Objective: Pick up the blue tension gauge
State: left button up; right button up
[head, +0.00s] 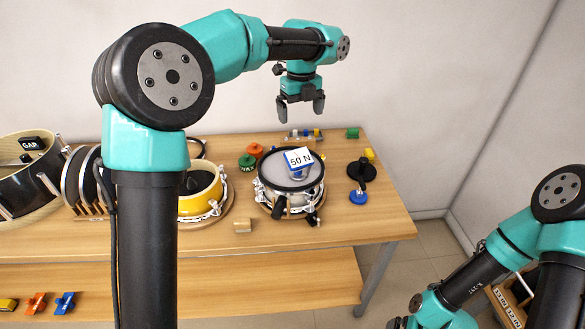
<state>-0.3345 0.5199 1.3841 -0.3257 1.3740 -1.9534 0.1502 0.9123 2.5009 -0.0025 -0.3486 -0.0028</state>
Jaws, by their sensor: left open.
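The blue tension gauge (300,159), with a white face reading "50 N", sits on the grey mesh head of a small drum (268,177) on the wooden table. Its face is tilted, and its foot rests on the mesh near the middle of the drum. My left gripper (301,106) is open and empty, fingers pointing down, and in the picture it shows above the gauge, apart from it. My right arm comes in at the lower right; its gripper fingers do not show.
A yellow drum (201,195) stands left of the gauge's drum, partly behind my left arm. A black stand with a blue knob (358,197) is to its right. Green and orange knobs (255,150) sit behind left.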

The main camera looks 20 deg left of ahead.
aim_at(299, 156)
pick_arm(q)
jog(key=shift+w+a+r, duration=0.1)
jog(key=shift+a+r, duration=0.15)
jog(key=shift+r, duration=0.2)
jog(key=shift+f, duration=0.1)
notch_tip(299, 156, down, 12)
jog(key=shift+f, duration=0.1)
dwell(0.3)
jog(key=shift+f, duration=2.6)
jog(key=shift+c, duration=0.3)
